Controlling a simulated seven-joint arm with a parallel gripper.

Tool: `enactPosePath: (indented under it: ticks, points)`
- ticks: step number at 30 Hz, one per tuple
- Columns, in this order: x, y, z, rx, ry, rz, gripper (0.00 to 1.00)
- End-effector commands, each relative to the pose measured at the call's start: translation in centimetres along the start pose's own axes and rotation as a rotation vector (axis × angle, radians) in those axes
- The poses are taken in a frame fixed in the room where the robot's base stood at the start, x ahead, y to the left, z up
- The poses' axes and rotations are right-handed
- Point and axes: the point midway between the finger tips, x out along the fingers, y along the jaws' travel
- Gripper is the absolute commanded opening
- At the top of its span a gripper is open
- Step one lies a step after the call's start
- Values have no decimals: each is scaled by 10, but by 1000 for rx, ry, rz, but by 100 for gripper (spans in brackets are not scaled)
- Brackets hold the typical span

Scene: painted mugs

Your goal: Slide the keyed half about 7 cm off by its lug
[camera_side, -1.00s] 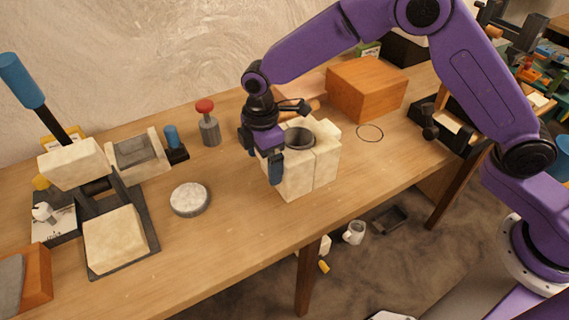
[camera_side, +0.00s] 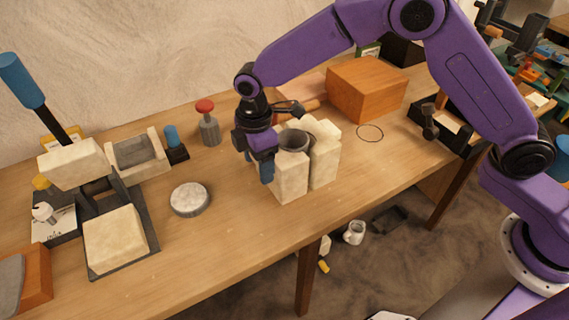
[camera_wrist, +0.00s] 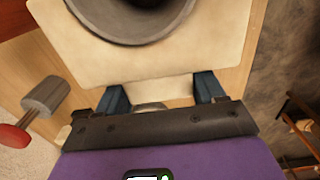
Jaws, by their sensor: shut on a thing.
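The cream two-part mould stands upright on the bench. Its left half (camera_side: 291,188), the one with the lug, stands a little apart from its right half (camera_side: 326,162), with a narrow gap between them. A grey round vessel (camera_side: 294,142) shows at the top, beside the left half's inner side; the wrist view shows its rim (camera_wrist: 85,22). My gripper (camera_side: 257,167) is at the left half's outer side. In the wrist view my gripper (camera_wrist: 162,96) is shut on the pale lug (camera_wrist: 160,89), one jaw on each side.
A round white disc (camera_side: 189,199) lies left of the mould, with bare bench between. A red-topped grey tool (camera_side: 208,125) stands behind. An orange block (camera_side: 366,88) is behind right, near a thin ring outline (camera_side: 370,125). The bench's front edge is close.

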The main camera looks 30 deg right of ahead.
Motion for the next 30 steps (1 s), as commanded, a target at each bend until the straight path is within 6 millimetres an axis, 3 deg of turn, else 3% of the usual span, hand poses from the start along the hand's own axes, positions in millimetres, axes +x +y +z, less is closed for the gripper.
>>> enactPosePath:
  ticks: [30]
  points:
    - [-2,1,-30,-1,3,3,27]
